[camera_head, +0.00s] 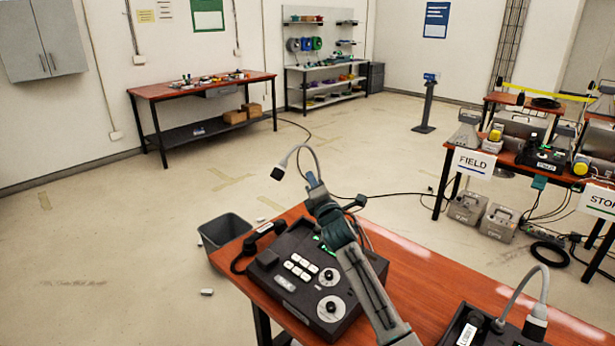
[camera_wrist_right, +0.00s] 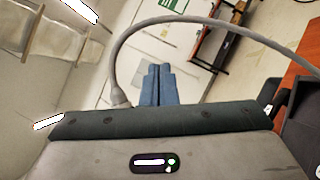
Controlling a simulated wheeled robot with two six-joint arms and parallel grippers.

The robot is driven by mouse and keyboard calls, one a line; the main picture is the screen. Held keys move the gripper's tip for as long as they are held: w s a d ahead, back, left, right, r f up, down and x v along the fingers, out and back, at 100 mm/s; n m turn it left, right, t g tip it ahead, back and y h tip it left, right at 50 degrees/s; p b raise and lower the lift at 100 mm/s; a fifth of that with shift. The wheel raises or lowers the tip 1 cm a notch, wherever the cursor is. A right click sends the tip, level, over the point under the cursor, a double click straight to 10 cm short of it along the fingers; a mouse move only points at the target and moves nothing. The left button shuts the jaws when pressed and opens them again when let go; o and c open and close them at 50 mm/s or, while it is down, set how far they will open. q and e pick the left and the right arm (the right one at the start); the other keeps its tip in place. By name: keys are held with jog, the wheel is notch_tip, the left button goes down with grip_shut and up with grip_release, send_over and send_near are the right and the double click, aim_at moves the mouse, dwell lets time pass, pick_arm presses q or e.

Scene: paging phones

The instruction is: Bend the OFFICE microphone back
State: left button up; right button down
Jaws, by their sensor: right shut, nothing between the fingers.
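A dark paging phone (camera_head: 303,275) with white keys, two round dials and a handset (camera_head: 258,246) on its left sits on the red-brown table. Its grey gooseneck microphone (camera_head: 303,148) arches up and to the left, with the dark head (camera_head: 278,173) hanging down; no OFFICE label is readable. My right gripper (camera_head: 311,180) is shut and empty beside the gooseneck; contact cannot be told. My forearm hides part of the phone and the gooseneck's base. In the right wrist view the shut blue fingers (camera_wrist_right: 157,84) sit under the gooseneck's arch (camera_wrist_right: 190,20). My left gripper is out of view.
A second phone labelled LOBBY (camera_head: 466,332) with its own gooseneck microphone (camera_head: 537,290) stands at the front right. A grey bin (camera_head: 222,231) is on the floor left of the table (camera_head: 430,270). A FIELD sign (camera_head: 473,163) hangs on another table. Open floor lies left.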

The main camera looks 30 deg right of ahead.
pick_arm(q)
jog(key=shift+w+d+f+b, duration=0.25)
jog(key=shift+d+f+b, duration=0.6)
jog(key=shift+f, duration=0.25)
pick_arm(e)
jog(key=v, duration=0.6)
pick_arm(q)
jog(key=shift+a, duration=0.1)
pick_arm(e)
jog(key=shift+s, duration=0.15)
